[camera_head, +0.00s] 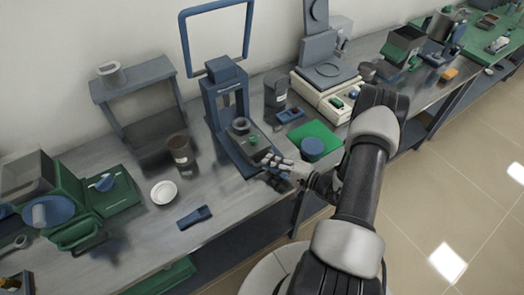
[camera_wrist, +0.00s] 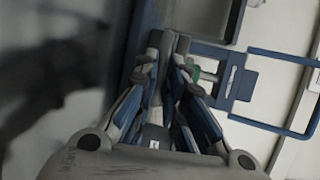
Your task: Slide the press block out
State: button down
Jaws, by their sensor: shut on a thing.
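The press block (camera_head: 250,143) is a dark grey block with a green knob and a grey ring on top. It sits low at the front of the blue press frame (camera_head: 223,92), on its long blue base. My gripper (camera_head: 270,163) is at the front end of the block, shut on it. In the wrist view, my fingers (camera_wrist: 167,62) are close together, with a bit of green (camera_wrist: 194,76) just to their right. The fingers hide the exact contact.
A green mat (camera_head: 322,130) with a blue round piece lies right of the press. A brown jar (camera_head: 181,150), a white dish (camera_head: 163,192) and a dark blue tool (camera_head: 194,217) are to its left. The bench front edge is below my gripper.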

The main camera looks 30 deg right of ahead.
jog(key=shift+s, duration=0.5)
jog(key=shift+f, duration=0.1)
jog(key=c, duration=1.9)
grip_release()
jog(key=shift+s, duration=0.25)
jog(key=shift+c, duration=0.2)
jog(key=shift+w, duration=0.1)
jog(key=v, duration=1.2)
jog(key=shift+r, duration=0.2)
